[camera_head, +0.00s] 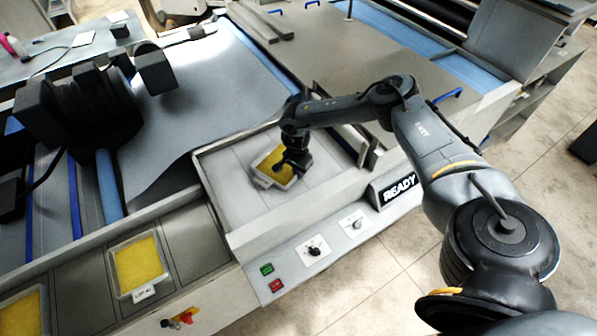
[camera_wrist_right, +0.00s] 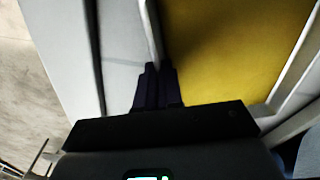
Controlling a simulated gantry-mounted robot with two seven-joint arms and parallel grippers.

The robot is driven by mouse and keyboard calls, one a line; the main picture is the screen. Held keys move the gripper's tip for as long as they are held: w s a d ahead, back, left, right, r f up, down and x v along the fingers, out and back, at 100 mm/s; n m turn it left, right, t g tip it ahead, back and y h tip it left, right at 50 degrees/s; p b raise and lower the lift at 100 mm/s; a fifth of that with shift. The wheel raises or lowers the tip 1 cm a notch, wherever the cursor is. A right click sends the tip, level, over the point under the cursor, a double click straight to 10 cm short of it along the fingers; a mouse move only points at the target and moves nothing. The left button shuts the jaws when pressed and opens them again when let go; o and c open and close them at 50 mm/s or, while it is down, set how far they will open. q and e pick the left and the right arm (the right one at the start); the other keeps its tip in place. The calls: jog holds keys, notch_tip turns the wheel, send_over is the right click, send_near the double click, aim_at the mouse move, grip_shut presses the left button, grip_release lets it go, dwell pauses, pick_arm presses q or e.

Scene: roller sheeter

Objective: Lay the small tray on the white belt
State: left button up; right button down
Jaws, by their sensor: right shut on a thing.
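A small tray (camera_head: 262,181) with a pale rim and a yellow inside is under my right gripper (camera_head: 281,166), over the pale bay at the front of the machine. The right gripper is shut on the tray's rim, and its arm hides part of the tray. In the right wrist view the dark fingers (camera_wrist_right: 158,82) close on the tray's pale wall, beside the yellow surface (camera_wrist_right: 225,45). I take the pale panelled surface (camera_head: 228,182) in the bay to be the white belt. I cannot tell whether the tray touches it. My left gripper is not in view.
A second yellow tray (camera_head: 138,263) and a third (camera_head: 22,315) sit at the left front. A raised wall with a READY display (camera_head: 398,188) edges the bay. A bulky dark unit (camera_head: 90,100) stands at left. Blue-grey sheeting (camera_head: 195,100) lies behind.

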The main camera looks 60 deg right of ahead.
jog(key=c, duration=1.3)
grip_release()
